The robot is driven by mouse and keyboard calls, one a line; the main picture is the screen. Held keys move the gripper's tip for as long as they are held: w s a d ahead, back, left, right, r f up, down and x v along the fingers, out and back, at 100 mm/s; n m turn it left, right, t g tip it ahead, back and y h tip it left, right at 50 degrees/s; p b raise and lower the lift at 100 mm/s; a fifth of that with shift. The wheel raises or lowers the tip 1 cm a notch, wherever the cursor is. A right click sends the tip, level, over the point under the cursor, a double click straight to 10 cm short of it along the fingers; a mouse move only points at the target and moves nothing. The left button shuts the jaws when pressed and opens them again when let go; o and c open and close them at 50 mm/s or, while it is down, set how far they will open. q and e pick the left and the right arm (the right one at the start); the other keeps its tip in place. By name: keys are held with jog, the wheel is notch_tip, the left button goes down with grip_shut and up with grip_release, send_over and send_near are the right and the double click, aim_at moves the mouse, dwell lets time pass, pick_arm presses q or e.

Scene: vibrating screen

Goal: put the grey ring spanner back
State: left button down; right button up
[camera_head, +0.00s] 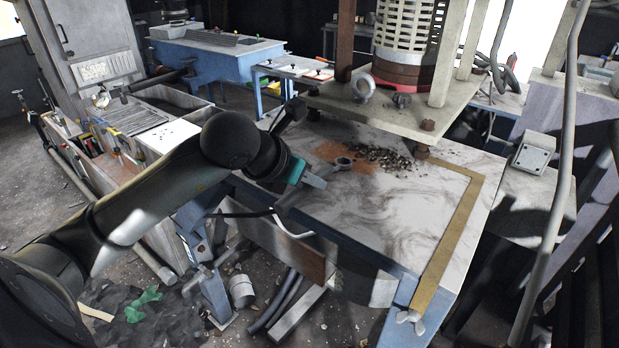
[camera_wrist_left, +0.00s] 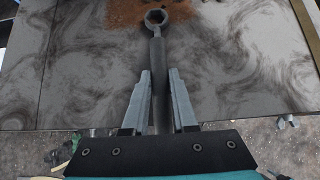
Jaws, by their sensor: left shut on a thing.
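The grey ring spanner (camera_wrist_left: 157,60) is between the fingers of my left gripper (camera_wrist_left: 160,72) in the left wrist view. Its ring end points away from the gripper, and its lower shank runs back between the fingers. In the head view the ring end of the spanner (camera_head: 343,162) shows just beyond my left gripper (camera_head: 318,174), over the marbled tabletop. My left gripper is shut on the shank. I cannot tell whether the ring touches the tabletop. My right gripper is not in view.
The marbled table (camera_head: 400,225) carries dark gravel (camera_head: 385,157) and reddish powder near the ring. A brass strip (camera_head: 445,245) edges its right side. The screen's plate (camera_head: 385,108) stands above the back, with an eye bolt (camera_head: 362,87) on it. A bench with trays (camera_head: 150,115) stands left.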

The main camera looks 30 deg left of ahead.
pick_arm(q)
jog(key=c, duration=1.2)
grip_release()
jog(key=shift+f, duration=0.15)
jog(key=o, duration=0.5)
jog(key=shift+s+r, duration=0.1)
jog(key=shift+r, duration=0.25)
jog(key=v, duration=0.8)
jog(key=shift+s+r+b, duration=0.25)
jog(key=shift+s+b, duration=0.05)
jog(key=b+v, duration=0.1)
jog(key=b, duration=0.6)
jog(key=shift+s+r+b, duration=0.15)
jog(key=shift+r+b, duration=0.2)
jog(key=shift+s+a+r+b, duration=0.15)
jog(key=shift+s+r+b, duration=0.15)
jog(key=shift+s+b, duration=0.3)
jog(key=shift+w, duration=0.1)
